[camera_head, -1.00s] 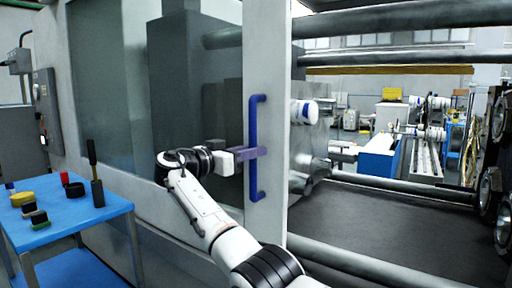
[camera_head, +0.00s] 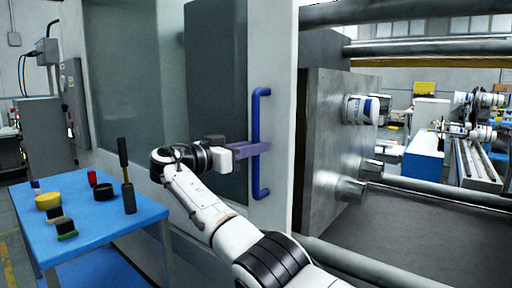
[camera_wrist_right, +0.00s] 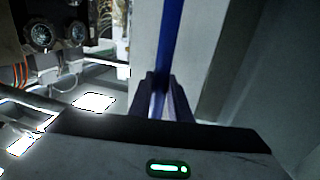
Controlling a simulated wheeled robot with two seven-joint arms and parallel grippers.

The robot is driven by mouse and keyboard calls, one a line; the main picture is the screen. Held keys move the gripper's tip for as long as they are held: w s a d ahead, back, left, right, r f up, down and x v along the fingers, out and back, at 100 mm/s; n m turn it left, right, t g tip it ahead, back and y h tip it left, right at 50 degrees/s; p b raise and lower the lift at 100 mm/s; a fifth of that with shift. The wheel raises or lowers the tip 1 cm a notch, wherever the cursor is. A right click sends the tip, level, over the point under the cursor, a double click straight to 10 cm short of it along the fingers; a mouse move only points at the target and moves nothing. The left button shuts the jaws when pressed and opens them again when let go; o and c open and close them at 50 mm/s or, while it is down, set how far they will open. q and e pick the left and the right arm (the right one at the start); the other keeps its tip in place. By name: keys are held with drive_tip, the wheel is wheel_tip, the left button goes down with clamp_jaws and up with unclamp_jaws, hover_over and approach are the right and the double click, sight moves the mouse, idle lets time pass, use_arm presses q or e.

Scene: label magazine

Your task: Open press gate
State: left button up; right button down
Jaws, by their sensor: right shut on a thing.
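The press gate (camera_head: 280,60) is a tall panel with a white edge post and a dark window. A vertical blue handle (camera_head: 256,112) is fixed to the post. My right gripper (camera_head: 262,148) is shut on the handle at about its mid-height. In the right wrist view the blue handle (camera_wrist_right: 171,40) runs down between the two fingers of my right gripper (camera_wrist_right: 164,85). To the right of the post the press interior is exposed, with a grey metal block (camera_head: 330,150). My left gripper is not in view.
A blue table (camera_head: 100,228) with small coloured items and a dark upright tool (camera_head: 124,165) stands at the left. Horizontal bars (camera_head: 430,48) cross the press opening. A grey cabinet (camera_head: 45,120) stands behind the table. Other machines are in the right background.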

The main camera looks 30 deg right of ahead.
drive_tip(key=shift+d+r, duration=0.1)
drive_tip(key=c, duration=1.6)
unclamp_jaws()
drive_tip(key=shift+s+d, duration=0.1)
drive_tip(key=shift+c, duration=0.2)
drive_tip(key=s+a, duration=0.1)
drive_tip(key=a, duration=0.9)
drive_tip(key=shift+a, duration=0.2)
